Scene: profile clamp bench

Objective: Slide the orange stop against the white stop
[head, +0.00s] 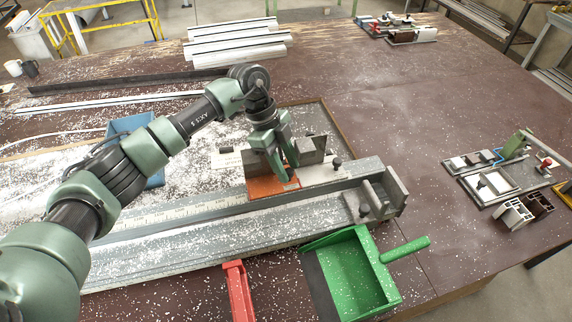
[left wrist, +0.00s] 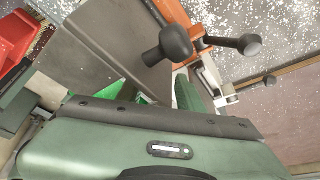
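The orange stop (head: 261,188) sits on the long grey rail of the bench, its orange base showing below my left gripper (head: 289,172). The white stop (head: 322,174) is just to its right, and the gripper hides whether the two touch. My left gripper is down at the orange stop, its fingers by the grey upright plate; whether they are closed on it is not clear. In the left wrist view, orange parts (left wrist: 207,35) and a white part (left wrist: 208,75) show beside a dark knob and a grey plate. My right gripper is in neither view.
A grey end block (head: 378,198) stands at the rail's right end. A green dustpan (head: 352,275) and a red-handled tool (head: 238,290) lie in front. A blue bin (head: 130,125) is behind my left arm. White chips cover the bench; the table at right is mostly clear.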

